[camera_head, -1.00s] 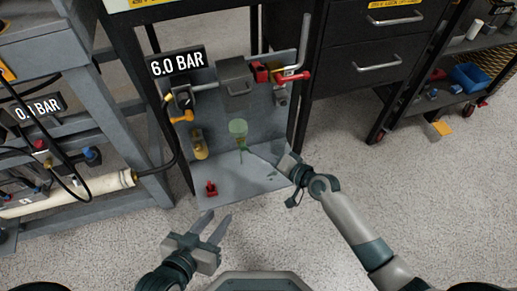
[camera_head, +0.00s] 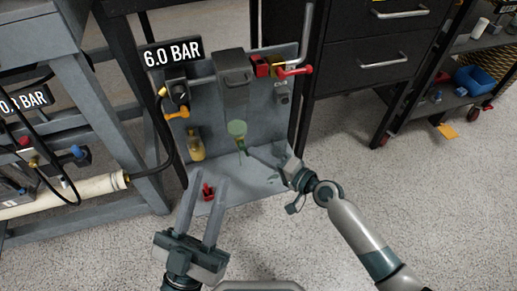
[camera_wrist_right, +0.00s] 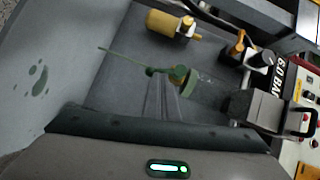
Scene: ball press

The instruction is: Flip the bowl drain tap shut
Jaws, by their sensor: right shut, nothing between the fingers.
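The filter bowl (camera_head: 237,128) is pale green and hangs on the grey back panel. Its drain tap (camera_head: 242,146) is at the lower end, small in the head view. In the right wrist view the bowl (camera_wrist_right: 203,88) is translucent, and the tap has a small green lever (camera_wrist_right: 151,71). A thin green line runs from the tap towards the base plate. My right gripper (camera_head: 251,153) is shut and empty, its fingertips close beside the tap; I cannot tell whether they touch. Its fingers also show in the right wrist view (camera_wrist_right: 167,82). My left gripper (camera_head: 208,176) is open and empty in front of the panel.
A red part (camera_head: 208,192) stands on the base plate (camera_head: 257,189), behind my left fingers. Green wet-looking spots (camera_wrist_right: 39,82) mark the plate. A red-handled valve (camera_head: 293,71) is at upper right.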

